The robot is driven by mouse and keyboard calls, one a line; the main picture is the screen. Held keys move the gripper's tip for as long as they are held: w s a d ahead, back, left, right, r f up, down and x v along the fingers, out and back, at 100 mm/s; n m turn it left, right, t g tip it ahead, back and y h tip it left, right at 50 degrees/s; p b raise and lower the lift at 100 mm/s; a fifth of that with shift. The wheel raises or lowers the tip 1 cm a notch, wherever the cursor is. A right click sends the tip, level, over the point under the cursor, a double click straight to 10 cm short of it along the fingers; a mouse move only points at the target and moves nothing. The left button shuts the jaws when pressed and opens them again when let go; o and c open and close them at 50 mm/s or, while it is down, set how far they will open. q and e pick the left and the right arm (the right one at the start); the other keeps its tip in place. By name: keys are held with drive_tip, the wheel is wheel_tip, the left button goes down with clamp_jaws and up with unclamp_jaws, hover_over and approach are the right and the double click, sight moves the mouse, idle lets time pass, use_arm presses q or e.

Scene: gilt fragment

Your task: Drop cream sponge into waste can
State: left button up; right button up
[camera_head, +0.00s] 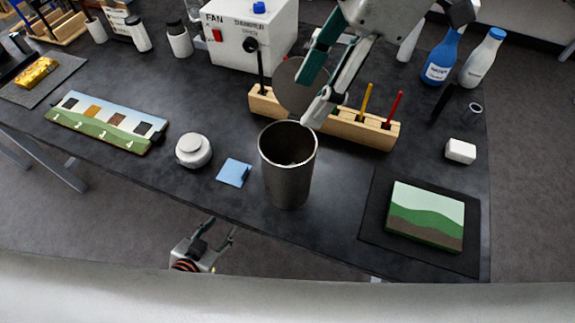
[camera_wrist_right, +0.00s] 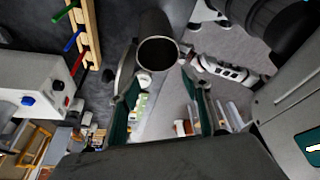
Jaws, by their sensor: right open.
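The waste can (camera_head: 287,185) is a tall grey metal cylinder standing upright near the table's front edge; its mouth also shows in the right wrist view (camera_wrist_right: 160,52). A small pale patch shows inside it in the head view; I cannot tell what it is. A small white block (camera_head: 460,151), possibly the cream sponge, lies at the right of the table. My right gripper (camera_head: 310,99) is open above and behind the can's rim, with nothing seen between its fingers (camera_wrist_right: 160,88). My left gripper (camera_head: 219,230) is open and empty, low in front of the table.
A wooden rack (camera_head: 374,136) with colored sticks stands behind the can. A blue square (camera_head: 233,172) and a white round jar (camera_head: 193,150) are left of it. A landscape picture block (camera_head: 427,214) lies on a dark mat at right. Bottles (camera_head: 440,58) stand at back right.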

drive_tip(key=v, duration=0.9)
drive_tip(key=shift+d+r, duration=0.1)
drive_tip(key=shift+r, duration=0.05)
